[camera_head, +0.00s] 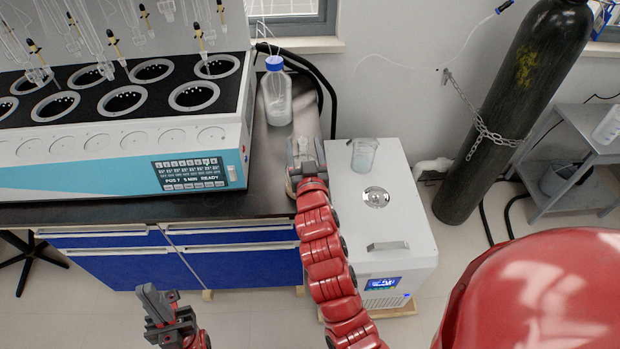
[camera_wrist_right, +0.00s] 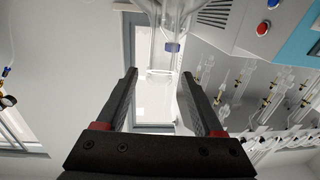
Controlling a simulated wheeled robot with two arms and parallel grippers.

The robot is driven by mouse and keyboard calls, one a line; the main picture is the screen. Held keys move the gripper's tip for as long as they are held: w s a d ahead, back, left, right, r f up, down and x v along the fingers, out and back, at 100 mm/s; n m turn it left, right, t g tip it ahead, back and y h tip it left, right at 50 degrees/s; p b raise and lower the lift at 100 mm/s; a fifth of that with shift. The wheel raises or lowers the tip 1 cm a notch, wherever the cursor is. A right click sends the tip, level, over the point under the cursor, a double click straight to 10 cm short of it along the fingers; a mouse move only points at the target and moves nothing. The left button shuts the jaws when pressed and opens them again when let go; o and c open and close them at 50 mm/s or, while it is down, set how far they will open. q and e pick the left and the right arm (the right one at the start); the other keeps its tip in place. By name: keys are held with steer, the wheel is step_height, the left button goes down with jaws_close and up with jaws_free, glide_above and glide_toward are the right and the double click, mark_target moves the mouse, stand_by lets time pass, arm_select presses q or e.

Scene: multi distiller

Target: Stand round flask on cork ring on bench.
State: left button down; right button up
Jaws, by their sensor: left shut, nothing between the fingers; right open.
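My right gripper (camera_head: 305,156) is open over the right end of the bench, pointing towards the wall. In the right wrist view its two fingers (camera_wrist_right: 160,82) stand wide apart with no solid object clamped between them. A pale, clear glass shape shows at the inner side of one finger there; I cannot tell if it is the round flask. A small tan edge (camera_head: 291,187) shows beside the right gripper on the bench; it may be the cork ring, mostly hidden by the gripper. My left gripper (camera_head: 158,303) is shut and empty, low in front of the blue drawers.
A blue-capped bottle (camera_head: 277,94) stands on the bench beyond the right gripper. The distiller (camera_head: 120,150) fills the bench to the left. A white chiller (camera_head: 398,222) with a glass beaker (camera_head: 364,154) on top stands right of the bench. A chained gas cylinder (camera_head: 510,110) is further right.

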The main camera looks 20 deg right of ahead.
steer(key=p+v, duration=0.4)
steer(key=v, duration=1.1)
steer(key=shift+s, duration=0.35)
